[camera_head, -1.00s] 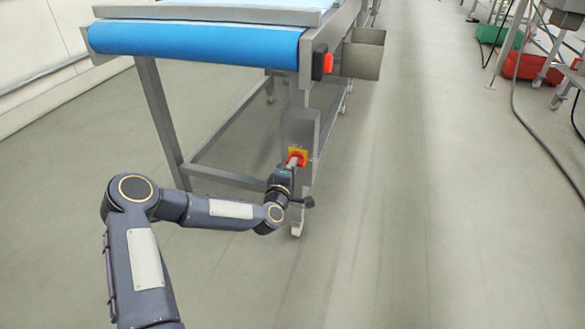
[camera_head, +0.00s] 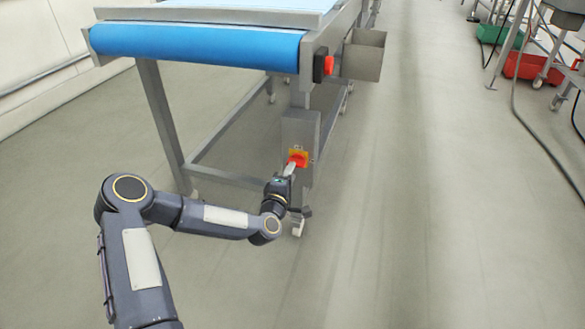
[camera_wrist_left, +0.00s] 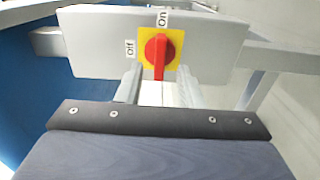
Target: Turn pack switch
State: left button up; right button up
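The pack switch (camera_head: 299,158) is a red knob on a yellow plate, on a grey box (camera_head: 300,130) at the conveyor's leg. In the left wrist view the red knob (camera_wrist_left: 157,54) stands upright in the picture, in line with the "On" label (camera_wrist_left: 163,18) above it. The "Off" label (camera_wrist_left: 130,48) is to its left. My left gripper (camera_head: 290,168) is just in front of the switch. In the left wrist view its two fingers (camera_wrist_left: 158,88) are spread below the knob, with a gap between them and nothing held. My right gripper is not in view.
The conveyor (camera_head: 200,46) with a blue belt stands above the switch box. A second red button (camera_head: 328,65) and a metal bin (camera_head: 362,56) are on its side. Open floor lies to the right. A red crate (camera_head: 530,66) and a hose are farther off.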

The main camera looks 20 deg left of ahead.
pick_arm(q)
jog(key=shift+s+a+p, duration=0.1)
jog(key=shift+s+p, duration=0.3)
jog(key=shift+s, duration=2)
jog(key=s+d+r+m+g+h, duration=0.1)
jog(key=s+r+m+g+h, duration=0.2)
jog(key=s+r+m+g, duration=0.6)
jog(key=s+a+r+m+g, duration=0.1)
jog(key=s+m+g, duration=0.15)
jog(key=s, duration=1.15)
jog(key=s+a+r+m+g, duration=0.15)
jog(key=s+m, duration=0.25)
jog(key=s, duration=0.9)
notch_tip(320, 180, up, 36)
jog(key=d+p, duration=0.1)
jog(key=p, duration=3.4)
jog(key=shift+s+f+t+p, duration=0.2)
jog(key=shift+s+t+p, duration=0.1)
jog(key=shift+s+p, duration=0.1)
